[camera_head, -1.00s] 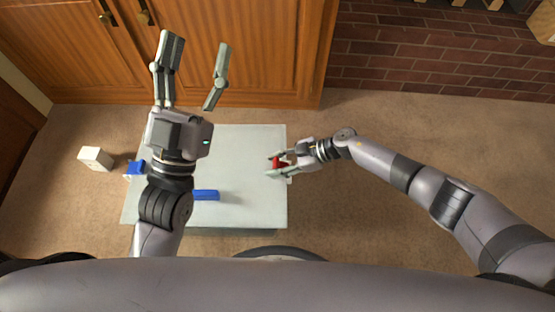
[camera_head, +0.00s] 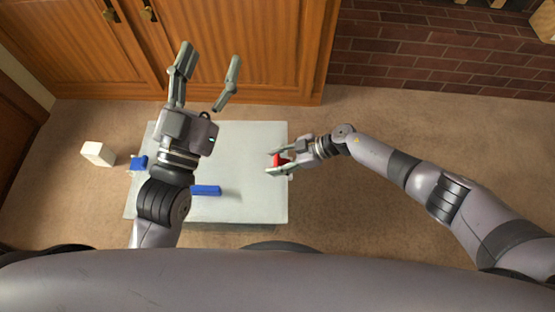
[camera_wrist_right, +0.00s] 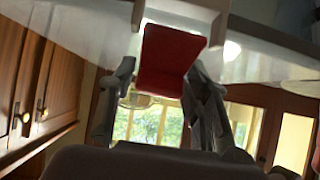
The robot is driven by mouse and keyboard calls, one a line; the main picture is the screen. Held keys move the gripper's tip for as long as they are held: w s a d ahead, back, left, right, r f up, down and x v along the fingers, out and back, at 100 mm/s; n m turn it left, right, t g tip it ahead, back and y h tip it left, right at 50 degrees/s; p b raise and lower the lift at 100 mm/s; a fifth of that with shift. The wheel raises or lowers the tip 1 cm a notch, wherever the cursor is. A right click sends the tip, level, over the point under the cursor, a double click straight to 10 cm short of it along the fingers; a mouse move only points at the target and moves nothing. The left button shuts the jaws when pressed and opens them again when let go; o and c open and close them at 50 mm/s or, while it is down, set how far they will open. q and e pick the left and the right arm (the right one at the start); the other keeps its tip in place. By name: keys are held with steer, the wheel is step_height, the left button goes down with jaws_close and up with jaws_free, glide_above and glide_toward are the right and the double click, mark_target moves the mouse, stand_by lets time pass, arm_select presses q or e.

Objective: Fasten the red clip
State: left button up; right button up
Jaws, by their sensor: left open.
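The red clip (camera_head: 278,160) is at the right edge of the pale table, next to a white part. My right gripper (camera_head: 271,163) has its fingers on either side of the clip, spread apart. In the right wrist view the red clip (camera_wrist_right: 168,58) shows as a flat red piece under a white holder (camera_wrist_right: 190,10), between the two fingers; contact with the fingers cannot be made out. My left gripper (camera_head: 204,78) is open and empty, raised with its fingers toward the cabinet.
The pale table (camera_head: 245,205) carries a blue bar (camera_head: 206,190) and a blue piece (camera_head: 138,163) at its left edge. A white block (camera_head: 98,154) is left of the table. Wooden cabinets (camera_head: 230,30) stand behind. Carpet (camera_head: 400,125) is clear at the right.

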steer(key=shift+o, duration=1.4)
steer(key=shift+d, duration=0.2)
steer(key=v, duration=1.1)
steer(key=shift+d+r, duration=0.2)
steer(key=shift+r, duration=0.15)
